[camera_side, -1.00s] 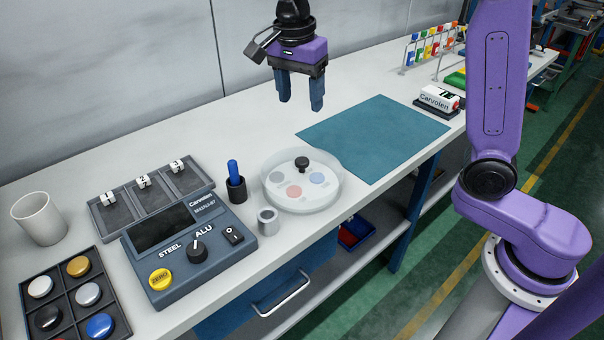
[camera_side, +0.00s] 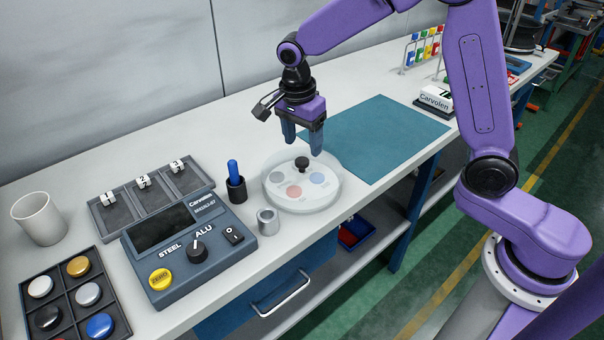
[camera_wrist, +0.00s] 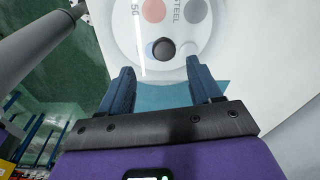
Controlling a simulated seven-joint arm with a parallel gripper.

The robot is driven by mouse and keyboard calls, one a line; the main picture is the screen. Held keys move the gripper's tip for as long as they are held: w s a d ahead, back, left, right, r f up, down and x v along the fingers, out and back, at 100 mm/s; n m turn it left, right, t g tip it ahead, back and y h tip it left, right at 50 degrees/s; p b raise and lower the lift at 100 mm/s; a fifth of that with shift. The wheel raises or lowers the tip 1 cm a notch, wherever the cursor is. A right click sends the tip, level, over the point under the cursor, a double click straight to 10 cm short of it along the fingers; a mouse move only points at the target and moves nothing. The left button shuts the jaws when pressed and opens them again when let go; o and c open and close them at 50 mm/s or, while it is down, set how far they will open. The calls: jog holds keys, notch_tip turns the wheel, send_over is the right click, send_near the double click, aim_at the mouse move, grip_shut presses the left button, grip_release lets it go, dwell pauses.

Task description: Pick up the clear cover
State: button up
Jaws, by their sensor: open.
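The clear cover (camera_side: 329,160) is a round transparent dome with a black knob (camera_side: 302,163) on top. It stands over a white round plate (camera_side: 300,201) with grey, red and blue discs. My gripper (camera_side: 302,147) is open and empty, with its blue fingers pointing down just above and behind the knob. In the wrist view the knob (camera_wrist: 163,48) shows ahead of the gap between my fingertips (camera_wrist: 160,82). Whether the fingers touch the dome I cannot tell.
A dark holder with a blue stick (camera_side: 236,182) and a small grey cylinder (camera_side: 267,221) stand left of the cover. A device with dials (camera_side: 200,270) lies further left. A teal mat (camera_side: 380,135) lies clear at right. The bench front edge is close.

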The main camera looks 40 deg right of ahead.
aim_at(302, 160)
jog(key=shift+w+d+f, duration=0.1)
jog(key=shift+w+f, duration=0.1)
jog(key=shift+f, duration=1.15)
jog(key=shift+w+d+f, duration=0.1)
jog(key=shift+w+f, duration=0.05)
jog(key=shift+f, duration=1.2)
grip_shut()
